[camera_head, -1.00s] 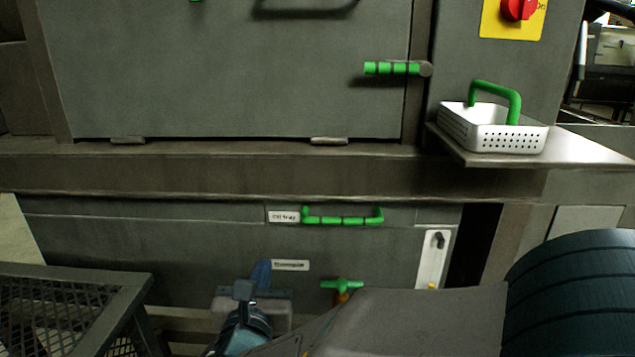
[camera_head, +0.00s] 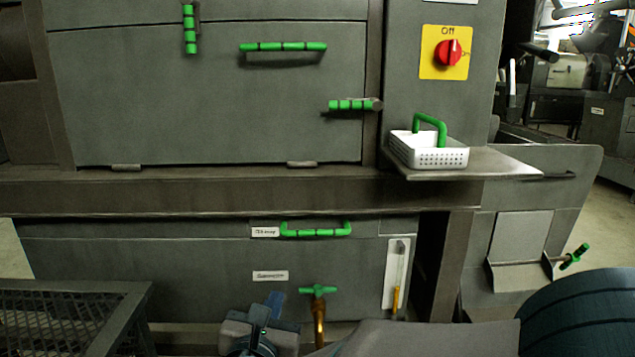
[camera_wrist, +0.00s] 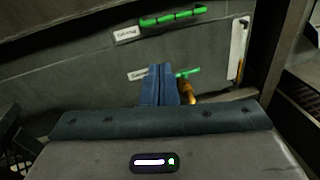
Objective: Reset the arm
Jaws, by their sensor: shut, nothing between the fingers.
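My gripper (camera_wrist: 159,84) shows in the wrist view with its blue fingers together and nothing between them. In the head view my gripper (camera_head: 275,300) is low in the picture, in front of the lower grey panel (camera_head: 150,265) of the machine. A brass tap with a green handle (camera_head: 318,291) is just right of the fingers in the head view. In the wrist view the tap (camera_wrist: 188,92) is partly hidden behind the fingers. I cannot tell whether they touch.
A green-handled drawer (camera_head: 316,231) is above the tap. A white perforated basket (camera_head: 430,153) stands on a shelf (camera_head: 480,164) at right. A red switch (camera_head: 448,53) is above it. A mesh-topped frame (camera_head: 70,318) stands at lower left.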

